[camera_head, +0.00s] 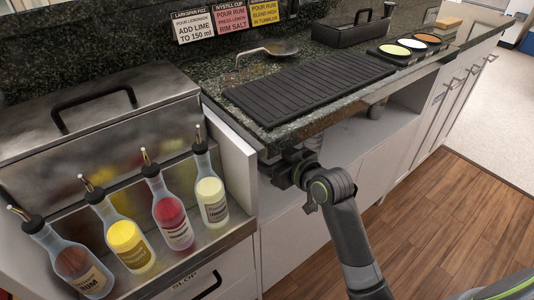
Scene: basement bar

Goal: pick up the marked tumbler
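I cannot make out a marked tumbler in the head view. A small greyish object (376,110) sits in the open niche under the counter edge, too small to identify. My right gripper (290,168) is low at the front of the counter, beside the end of the bottle rack and below the counter edge. Its fingers are dark and partly hidden, and I cannot tell whether it is open or holds anything. My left gripper is not in view.
Several pourer bottles, including a red one (171,215), stand in a metal rack at left, before a metal box (95,110). A black ribbed mat (310,88), a strainer (270,48) and rimming dishes (411,44) lie on the granite counter. Wood floor (450,220) is clear at right.

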